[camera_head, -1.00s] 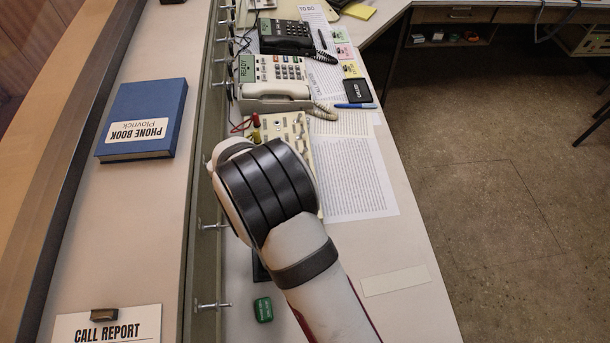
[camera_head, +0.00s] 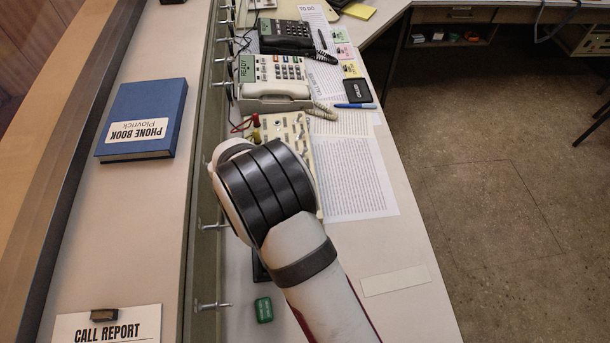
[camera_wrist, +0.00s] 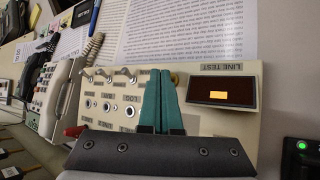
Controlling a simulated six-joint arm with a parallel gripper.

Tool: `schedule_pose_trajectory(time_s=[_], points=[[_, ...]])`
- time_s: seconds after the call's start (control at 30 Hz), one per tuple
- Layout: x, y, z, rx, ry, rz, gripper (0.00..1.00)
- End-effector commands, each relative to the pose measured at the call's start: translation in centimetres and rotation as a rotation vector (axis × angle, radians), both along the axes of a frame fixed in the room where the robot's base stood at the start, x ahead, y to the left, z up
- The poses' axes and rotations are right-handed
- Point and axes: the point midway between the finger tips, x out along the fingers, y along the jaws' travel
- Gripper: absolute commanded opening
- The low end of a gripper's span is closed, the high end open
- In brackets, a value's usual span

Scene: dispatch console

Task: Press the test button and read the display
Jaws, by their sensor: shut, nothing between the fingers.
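The cream line test panel (camera_wrist: 225,135) lies under my gripper in the wrist view, with toggle switches, round sockets and a "LINE TEST" label that appears upside down. Its dark display (camera_wrist: 222,92) is right of my fingers and shows a lit orange block; I can read no characters on it. My gripper (camera_wrist: 161,73) is shut and empty, its teal fingers over the panel. A small yellowish round part (camera_wrist: 178,78) shows beside the fingertips; I cannot tell whether it is the test button or whether they touch it. In the head view my arm covers much of the panel (camera_head: 287,127).
A white phone (camera_head: 272,85) reading "READY" and a black phone (camera_head: 285,36) stand beyond the panel. Red and yellow plugs (camera_head: 255,121) sit at its edge. Papers (camera_head: 355,180) lie to the right. A dark box with a green light (camera_wrist: 301,158) is near.

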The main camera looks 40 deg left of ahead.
Motion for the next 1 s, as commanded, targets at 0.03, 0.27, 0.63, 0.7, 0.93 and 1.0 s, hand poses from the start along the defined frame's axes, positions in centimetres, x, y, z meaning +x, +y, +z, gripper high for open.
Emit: schedule_pose_trajectory(time_s=[0.03, 0.27, 0.63, 0.7, 0.93, 1.0], points=[[0.01, 0.0, -0.21, 0.0, 0.0, 0.0, 0.0], [0.02, 0.0, -0.44, 0.0, 0.0, 0.0, 0.0], [0.02, 0.0, -0.69, -0.001, 0.0, 0.001, 0.0], [0.02, 0.0, -0.77, -0.001, 0.0, 0.001, 0.0], [0.02, 0.0, -1.04, -0.001, 0.0, 0.001, 0.0], [0.02, 0.0, -1.13, -0.001, 0.0, 0.001, 0.0]])
